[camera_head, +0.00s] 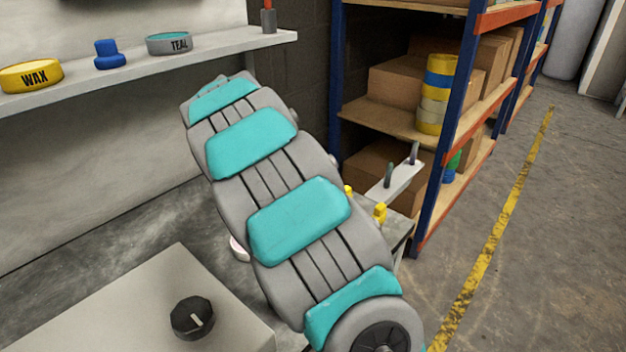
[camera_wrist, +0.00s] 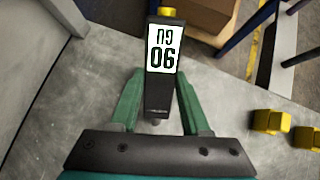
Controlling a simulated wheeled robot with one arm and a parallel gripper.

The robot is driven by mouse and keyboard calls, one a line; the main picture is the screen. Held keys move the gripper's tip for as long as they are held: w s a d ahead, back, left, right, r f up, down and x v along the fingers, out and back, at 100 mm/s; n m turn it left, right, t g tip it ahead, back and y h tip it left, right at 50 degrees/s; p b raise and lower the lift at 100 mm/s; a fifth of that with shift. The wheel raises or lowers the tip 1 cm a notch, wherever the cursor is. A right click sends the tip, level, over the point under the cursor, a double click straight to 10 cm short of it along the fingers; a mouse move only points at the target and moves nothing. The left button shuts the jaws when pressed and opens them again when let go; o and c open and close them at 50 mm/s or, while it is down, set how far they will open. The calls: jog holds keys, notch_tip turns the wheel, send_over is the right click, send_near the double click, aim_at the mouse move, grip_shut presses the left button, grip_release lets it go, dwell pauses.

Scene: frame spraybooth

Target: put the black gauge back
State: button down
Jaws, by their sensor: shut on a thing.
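A black gauge (camera_wrist: 159,97) stands out between the fingers of my gripper (camera_wrist: 160,76) in the wrist view. It is a long dark bar with a white label whose dark characters appear upside down, and a yellow part shows at its far end. The green fingers are shut on its sides. A grey worktop lies beneath it; I cannot tell the gap. In the head view my arm hides the gripper and the gauge.
Yellow blocks (camera_wrist: 270,121) sit on the worktop to the right in the wrist view. A pale rack (camera_head: 396,187) with upright dark pegs stands beyond my arm, near blue-and-orange shelving (camera_head: 450,130). A grey box (camera_head: 130,310) with a black knob (camera_head: 192,318) is at front left.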

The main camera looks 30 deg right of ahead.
jog(key=m+g, duration=0.1)
jog(key=s+d+m+g, duration=0.1)
jog(key=d+m+g, duration=0.1)
jog(key=m, duration=0.1)
jog(key=shift+s+f+y+b, duration=0.25)
jog(key=shift+s+y+b, duration=0.05)
jog(key=shift+s, duration=0.05)
jog(key=shift+s+d+f+m+g, duration=0.1)
jog(key=shift+s+d+m+g, duration=0.25)
jog(key=shift+s+m+g, duration=0.35)
jog(key=m, duration=0.1)
jog(key=s+m+g+y, duration=0.1)
jog(key=shift+s+d+m+y+b, duration=0.25)
jog(key=shift+s+m+y+b, duration=0.05)
jog(key=shift+m, duration=0.1)
jog(key=s+m+y, duration=0.1)
jog(key=s+m, duration=0.1)
jog(key=s+m+g+y, duration=0.1)
jog(key=s+m, duration=0.1)
jog(key=shift+s+m+y+b, duration=0.3)
jog(key=shift+s+m+b, duration=0.05)
jog(key=shift+m+b, duration=0.05)
jog(key=s+a+r+m+t+y+b, duration=0.1)
jog(key=s+a+r+m+y, duration=0.1)
jog(key=s+m, duration=0.3)
jog(key=shift+s+r, duration=0.25)
jog(key=shift+s, duration=0.9)
jog(key=shift+a+r+p, duration=0.1)
jog(key=shift+r+p, duration=0.1)
jog(key=shift+p, duration=0.1)
